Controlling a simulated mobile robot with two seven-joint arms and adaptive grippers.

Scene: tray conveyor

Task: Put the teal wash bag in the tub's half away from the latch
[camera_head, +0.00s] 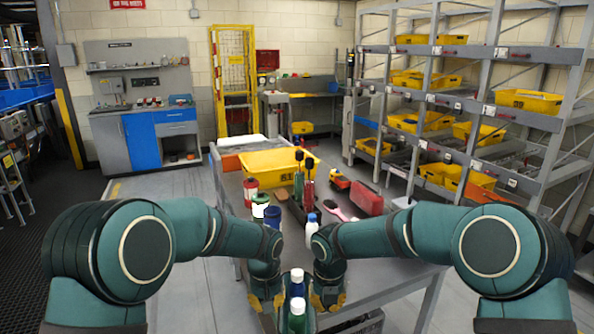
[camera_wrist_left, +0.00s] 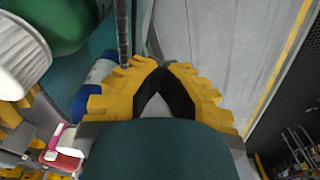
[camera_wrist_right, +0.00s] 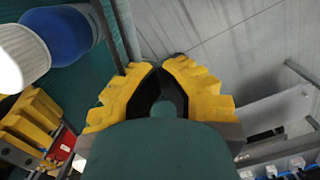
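The teal wash bag shows as a ribbed teal wall in the left wrist view (camera_wrist_left: 68,84) and the right wrist view (camera_wrist_right: 98,72), with dark straps at its edge. A blue bottle (camera_head: 297,286) and a green bottle (camera_head: 297,318), both white-capped, poke up from it between my grippers. My left gripper (camera_wrist_left: 160,68) and right gripper (camera_wrist_right: 163,66) have their fingers closed together at the straps on either side. The pinched parts are hidden behind the fingertips. The yellow tub (camera_head: 262,165) stands farther back on the table; I cannot make out its latch.
Between the bag and tub stand several cans, including a blue one (camera_head: 272,216), a white bottle (camera_head: 312,232) and two tall dark-topped items. A pink brush (camera_head: 333,210), a red case (camera_head: 366,198) and a toy truck (camera_head: 339,180) lie right. Shelves with yellow bins stand far right.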

